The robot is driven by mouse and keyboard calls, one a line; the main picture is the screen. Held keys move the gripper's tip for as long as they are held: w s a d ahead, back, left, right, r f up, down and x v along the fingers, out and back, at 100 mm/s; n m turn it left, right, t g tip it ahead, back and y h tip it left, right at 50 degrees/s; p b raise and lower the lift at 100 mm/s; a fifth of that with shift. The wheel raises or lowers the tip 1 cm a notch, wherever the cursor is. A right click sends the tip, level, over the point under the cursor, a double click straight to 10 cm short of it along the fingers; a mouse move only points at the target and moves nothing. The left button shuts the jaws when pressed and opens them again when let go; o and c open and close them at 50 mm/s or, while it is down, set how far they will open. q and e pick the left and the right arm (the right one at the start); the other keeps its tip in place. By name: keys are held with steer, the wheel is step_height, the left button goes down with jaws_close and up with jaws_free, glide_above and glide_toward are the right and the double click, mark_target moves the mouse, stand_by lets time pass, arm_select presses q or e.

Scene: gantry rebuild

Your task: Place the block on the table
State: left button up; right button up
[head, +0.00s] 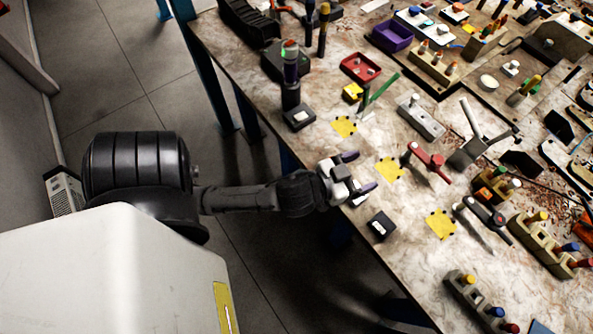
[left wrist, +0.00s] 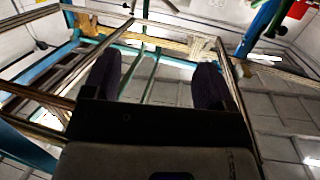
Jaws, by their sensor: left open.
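A small black block with a white label (head: 381,226) rests near the front edge of the table (head: 415,262). My left gripper (head: 360,172) is at the table's front edge, up and to the left of the block in the head view, apart from it. Its two dark fingers are spread with nothing between them. In the left wrist view the fingers (left wrist: 155,85) also stand apart and empty, with no block in sight. My right gripper is in neither view.
Yellow square markers (head: 390,168) lie on the table near the gripper. A red clamp-like tool (head: 430,162), a grey block with knobs (head: 421,117), a red tray (head: 360,69) and a dark upright device (head: 291,85) stand around. The table's right side is crowded.

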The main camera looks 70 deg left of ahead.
arm_select(q)
steer(key=s+d+f+m+g+h, duration=0.1)
steer(key=s+d+f+g, duration=0.1)
steer(key=s+f+g, duration=0.4)
steer(key=s+d+f+m+g+h, duration=0.1)
steer(key=s+d+f+m+g, duration=0.1)
steer(key=s+f+g, duration=0.4)
steer(key=s+d+f, duration=0.1)
steer(key=s+f, duration=0.1)
steer(key=s, duration=0.2)
steer(key=shift+s+d+g, duration=0.15)
steer(key=shift+s+g, duration=0.25)
